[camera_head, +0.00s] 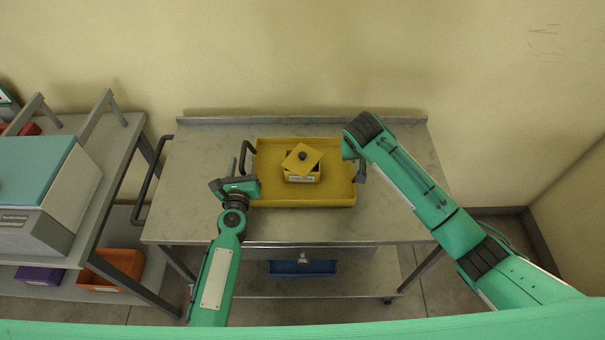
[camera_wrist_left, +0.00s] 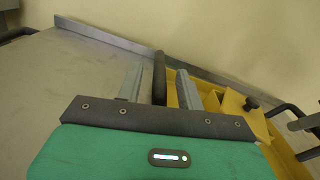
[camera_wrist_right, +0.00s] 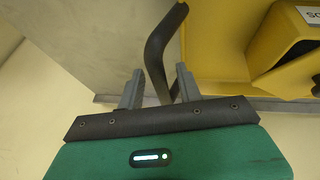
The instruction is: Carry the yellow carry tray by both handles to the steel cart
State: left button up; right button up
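The yellow carry tray (camera_head: 300,202) is on the top of the steel cart (camera_head: 200,165). Inside it is a small yellow box (camera_head: 302,176) with a label and a tilted, black-knobbed lid (camera_head: 301,158). My left gripper (camera_wrist_left: 160,85) is open, with the tray's left black handle (camera_wrist_left: 159,72) between its fingers and gaps beside it. My right gripper (camera_wrist_right: 160,85) is open around the other black handle (camera_wrist_right: 156,55), which passes between its fingers. In the head view my right arm partly hides that handle and the tray's right edge.
A grey bench (camera_head: 92,208) with a teal-lidded device (camera_head: 38,165) stands to the left. Orange (camera_head: 112,268) and purple (camera_head: 40,275) bins are on its lower shelf. A blue bin (camera_head: 300,268) is on the cart's lower shelf. The cart top is clear around the tray.

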pick_arm(q)
jog(key=s, duration=1)
jog(key=shift+a, duration=0.2)
pick_arm(e)
jog(key=shift+r, duration=0.1)
jog(key=v, duration=1.2)
